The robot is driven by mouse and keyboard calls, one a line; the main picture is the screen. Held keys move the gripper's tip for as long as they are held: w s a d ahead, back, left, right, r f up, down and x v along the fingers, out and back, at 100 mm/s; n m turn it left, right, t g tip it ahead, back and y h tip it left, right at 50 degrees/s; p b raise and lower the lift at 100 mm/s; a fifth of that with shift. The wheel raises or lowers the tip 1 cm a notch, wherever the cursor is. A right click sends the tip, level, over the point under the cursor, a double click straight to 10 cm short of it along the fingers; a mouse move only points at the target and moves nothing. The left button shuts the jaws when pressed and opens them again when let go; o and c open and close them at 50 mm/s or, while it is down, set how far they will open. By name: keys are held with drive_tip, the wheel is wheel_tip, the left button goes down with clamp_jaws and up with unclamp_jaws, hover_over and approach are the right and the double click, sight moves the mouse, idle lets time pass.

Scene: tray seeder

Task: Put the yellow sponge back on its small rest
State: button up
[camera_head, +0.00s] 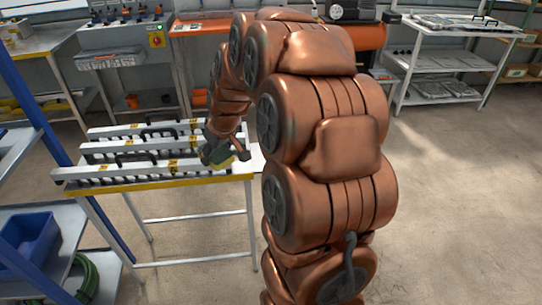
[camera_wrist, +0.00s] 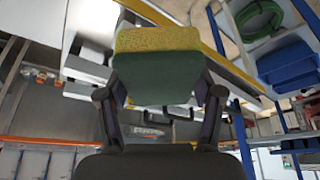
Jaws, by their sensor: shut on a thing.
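The yellow sponge (camera_wrist: 158,38) has a yellow layer and a dark green layer (camera_wrist: 155,78). My gripper (camera_wrist: 163,92) is shut on it, with one finger on each side in the wrist view. In the head view my gripper (camera_head: 222,152) is over the right end of the tray table, and a bit of the sponge (camera_head: 222,167) shows beneath it. I cannot tell whether the sponge touches anything below. I cannot make out the small rest in either view; my arm and the sponge may hide it.
The table (camera_head: 160,185) with a yellow front edge carries several long white rails with black handles. A blue bin (camera_head: 28,240) and a green hose (camera_head: 88,278) sit on the left shelving. A steel rack (camera_head: 440,75) stands back right. The floor right of my arm is clear.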

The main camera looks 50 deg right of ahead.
drive_tip(key=s+d+f+n, duration=0.1)
drive_tip(key=s+d+f, duration=0.1)
drive_tip(key=s+d, duration=0.55)
drive_tip(key=s+d+f, duration=0.2)
drive_tip(key=s+d, duration=0.4)
drive_tip(key=s, duration=0.3)
drive_tip(key=w+d, duration=0.2)
drive_tip(key=w, duration=0.2)
drive_tip(key=w+d+f, duration=0.1)
drive_tip(key=w+d, duration=0.1)
drive_tip(key=w, duration=0.3)
drive_tip(key=w+d, duration=0.2)
drive_tip(key=w, duration=0.3)
drive_tip(key=shift+w+d+f+p, duration=0.1)
drive_tip(key=shift+w+f+p, duration=0.1)
drive_tip(key=shift+p, duration=0.15)
drive_tip(key=shift+f, duration=1.7)
drive_tip(key=shift+f, duration=0.1)
drive_tip(key=shift+f, duration=0.1)
drive_tip(key=o, duration=1.1)
